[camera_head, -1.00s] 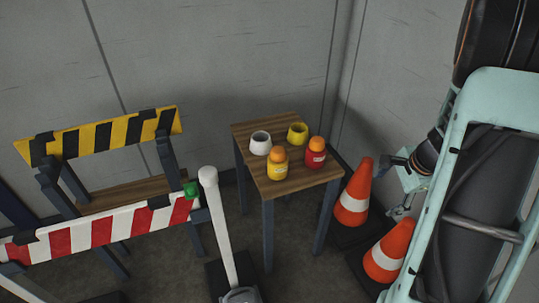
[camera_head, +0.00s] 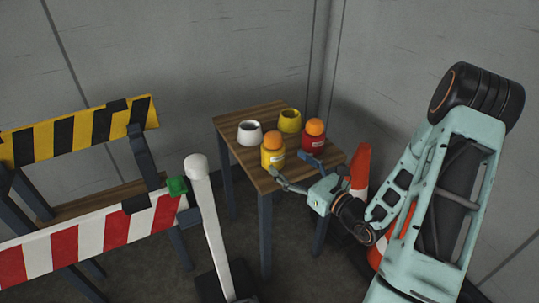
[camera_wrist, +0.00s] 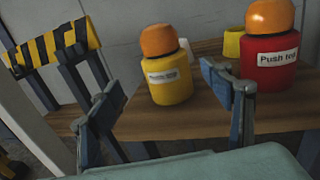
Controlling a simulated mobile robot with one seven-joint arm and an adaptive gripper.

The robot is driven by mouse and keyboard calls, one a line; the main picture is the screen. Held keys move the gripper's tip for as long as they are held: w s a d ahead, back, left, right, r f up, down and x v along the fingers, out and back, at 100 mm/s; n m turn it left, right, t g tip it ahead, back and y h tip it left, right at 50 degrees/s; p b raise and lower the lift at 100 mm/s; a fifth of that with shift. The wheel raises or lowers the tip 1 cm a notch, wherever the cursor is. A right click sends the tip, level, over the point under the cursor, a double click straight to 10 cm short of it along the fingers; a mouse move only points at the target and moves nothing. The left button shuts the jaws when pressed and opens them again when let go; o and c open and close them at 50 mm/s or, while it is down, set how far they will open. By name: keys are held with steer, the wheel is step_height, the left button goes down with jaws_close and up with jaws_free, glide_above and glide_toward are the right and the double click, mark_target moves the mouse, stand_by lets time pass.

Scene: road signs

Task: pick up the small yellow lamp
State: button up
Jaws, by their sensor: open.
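The small yellow lamp (camera_head: 273,156) has a yellow body with a label and an orange dome. It stands upright on the wooden table (camera_head: 245,170), near its front left. In the wrist view the yellow lamp (camera_wrist: 171,88) shows between and beyond my two fingers. My gripper (camera_head: 294,171) is open and empty at the table's front right edge, its fingers short of the lamp. The gripper (camera_wrist: 172,105) spans the lower part of the wrist view.
A red lamp (camera_head: 313,142) with an orange top stands close right of the yellow one; in the wrist view the red lamp (camera_wrist: 270,65) is beside my right finger. A white cup (camera_head: 249,133) and a yellow cup (camera_head: 289,120) stand behind. Barriers (camera_head: 80,133) and cones (camera_head: 360,165) flank the table.

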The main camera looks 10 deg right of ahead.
mark_target(279, 156)
steer(key=x, duration=0.3)
steer(key=shift+w+f, duration=0.1)
steer(key=w+b, duration=0.1)
steer(key=w+a+f, duration=0.1)
steer(key=w, duration=0.1)
steer(key=w+b, duration=0.1)
steer(key=shift+w+a+f+b, duration=0.15)
steer(key=shift+w+a+b, duration=0.15)
steer(key=shift+a, duration=0.1)
steer(key=shift+w+a, duration=0.1)
steer(key=shift+w, duration=0.1)
steer(key=c, duration=1.5)
steer(key=shift+r, duration=0.25)
